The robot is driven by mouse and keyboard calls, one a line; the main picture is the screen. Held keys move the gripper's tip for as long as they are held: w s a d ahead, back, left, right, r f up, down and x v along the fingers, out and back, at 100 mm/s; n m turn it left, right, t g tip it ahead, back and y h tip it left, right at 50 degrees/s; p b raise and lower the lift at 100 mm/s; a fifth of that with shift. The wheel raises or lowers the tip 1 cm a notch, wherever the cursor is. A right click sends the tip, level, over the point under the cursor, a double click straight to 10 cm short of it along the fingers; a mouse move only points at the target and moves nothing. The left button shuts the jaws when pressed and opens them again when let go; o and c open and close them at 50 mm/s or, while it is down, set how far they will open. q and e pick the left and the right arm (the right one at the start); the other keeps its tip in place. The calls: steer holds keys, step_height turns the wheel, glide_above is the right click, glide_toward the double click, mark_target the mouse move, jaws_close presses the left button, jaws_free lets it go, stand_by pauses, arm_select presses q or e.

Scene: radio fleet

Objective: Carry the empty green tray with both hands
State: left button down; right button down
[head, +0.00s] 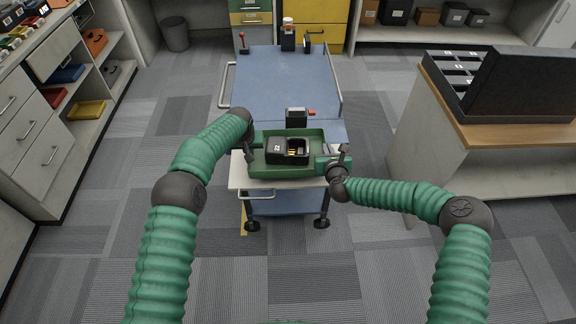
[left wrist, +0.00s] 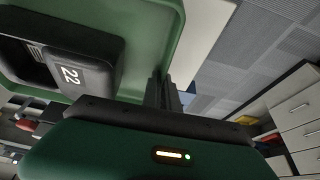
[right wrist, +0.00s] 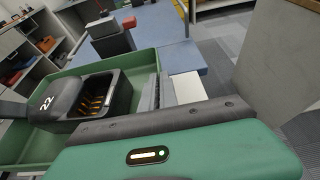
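The green tray (head: 262,169) is over the near end of the blue cart, in front of me. It is not empty: a black box marked 22 (head: 281,150) with an open compartment stands in it, also seen in the left wrist view (left wrist: 85,68) and the right wrist view (right wrist: 65,100). My left gripper (head: 250,152) is at the tray's left side, its fingers close together at the rim (left wrist: 165,92). My right gripper (head: 340,158) is at the right side, its fingers close about the wall (right wrist: 158,92). I cannot tell whether the tray touches the cart.
The cart's blue top (head: 280,85) stretches away, with a dark device (head: 296,117) just behind the tray and small items at its far end. A wooden-topped counter (head: 480,138) with a black case stands right. Drawers and shelves (head: 30,140) line the left. Carpet is clear on both near sides.

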arm_select(q)
steer(key=shift+d, duration=0.1)
